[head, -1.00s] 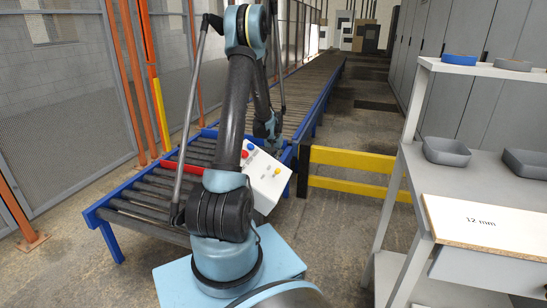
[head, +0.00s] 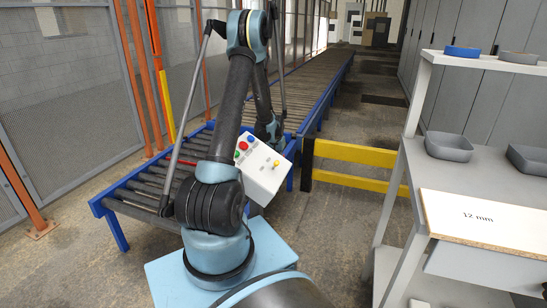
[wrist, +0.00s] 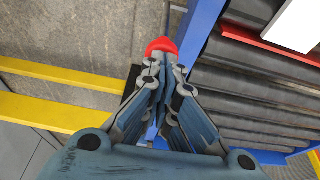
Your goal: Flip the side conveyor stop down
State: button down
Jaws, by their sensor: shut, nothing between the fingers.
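The side conveyor stop is a red bar (head: 184,161) lying across the rollers of the short side conveyor in the head view, partly hidden by my arm. In the wrist view a red bar (wrist: 264,46) runs along the rollers at upper right. A red tip (wrist: 161,46) shows just beyond my fingertips; whether it belongs to the stop I cannot tell. My gripper (wrist: 163,62) is shut and empty, its fingertips beside the blue conveyor frame (wrist: 198,40). In the head view the fingers are hidden behind the white control box.
The white control box (head: 258,181) with coloured buttons stands close to my arm. A yellow barrier (head: 350,153) is right of the conveyor. A shelf table with a board (head: 490,217) and grey bins stands at right. Mesh fencing (head: 75,95) lines the left.

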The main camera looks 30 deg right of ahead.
jog(key=shift+a+f, duration=0.1)
jog(key=shift+f, duration=0.05)
dwell(0.3)
jog(key=v, duration=1.4)
jog(key=shift+w+d, duration=0.35)
jog(key=shift+d, duration=0.05)
